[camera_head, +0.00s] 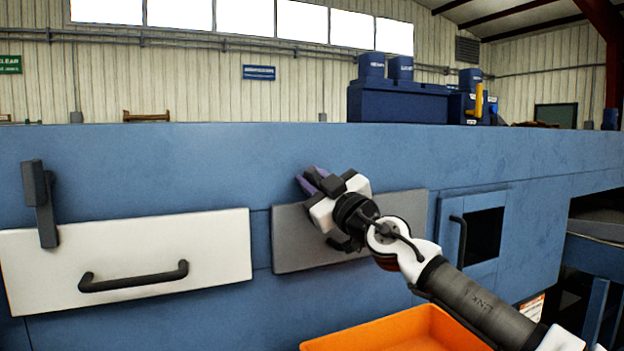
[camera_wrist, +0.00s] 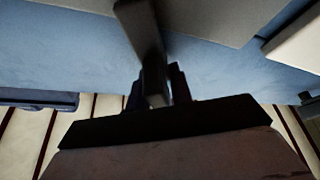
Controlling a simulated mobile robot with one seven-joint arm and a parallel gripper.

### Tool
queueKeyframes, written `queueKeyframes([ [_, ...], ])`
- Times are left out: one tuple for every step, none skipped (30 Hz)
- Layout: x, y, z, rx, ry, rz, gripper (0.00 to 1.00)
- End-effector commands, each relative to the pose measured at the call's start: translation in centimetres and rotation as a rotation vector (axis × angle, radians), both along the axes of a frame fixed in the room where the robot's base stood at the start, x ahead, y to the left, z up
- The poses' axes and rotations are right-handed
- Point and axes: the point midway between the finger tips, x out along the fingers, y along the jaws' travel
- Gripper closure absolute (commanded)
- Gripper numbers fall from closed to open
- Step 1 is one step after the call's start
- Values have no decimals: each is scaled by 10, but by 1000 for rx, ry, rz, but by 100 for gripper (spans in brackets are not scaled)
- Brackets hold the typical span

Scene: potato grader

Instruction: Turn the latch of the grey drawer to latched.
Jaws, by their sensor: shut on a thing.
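The grey drawer (camera_head: 292,240) is a flat grey front in the blue machine, closed as far as I can see. My gripper (camera_head: 313,178) is at its upper edge in the head view, and my arm covers part of the drawer. In the wrist view, the latch (camera_wrist: 143,35) is a dark bar running from the grey drawer front (camera_wrist: 205,12) across the blue panel. Its end lies between the fingers of my gripper (camera_wrist: 158,90), which is shut on it. In the head view the latch is mostly hidden by my gripper, so its exact angle is unclear.
A white drawer (camera_head: 215,255) with a black handle (camera_head: 135,278) and an upright dark latch (camera_head: 42,205) is at left. A small blue door (camera_head: 452,240) with a dark window is at right. An orange bin (camera_head: 395,335) stands below my arm.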

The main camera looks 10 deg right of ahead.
Motion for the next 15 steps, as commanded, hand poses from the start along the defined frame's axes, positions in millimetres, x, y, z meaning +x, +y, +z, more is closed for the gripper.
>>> queueKeyframes([
  [0,0,2,46,11,2,100],
  [0,0,2,75,18,4,100],
  [0,0,2,110,24,4,100],
  [0,0,3,138,29,4,100],
  [0,0,3,164,34,4,100],
  [0,0,3,199,41,4,100],
  [0,0,3,223,46,5,100],
  [0,-1,3,247,49,5,100],
  [0,-1,3,279,56,5,100],
  [0,-1,3,301,60,4,100],
  [0,-1,2,322,64,5,100],
  [0,-1,2,347,70,4,100],
  [0,-2,2,367,73,4,100],
  [0,-2,2,385,77,5,100],
  [0,-2,2,406,80,4,100],
])
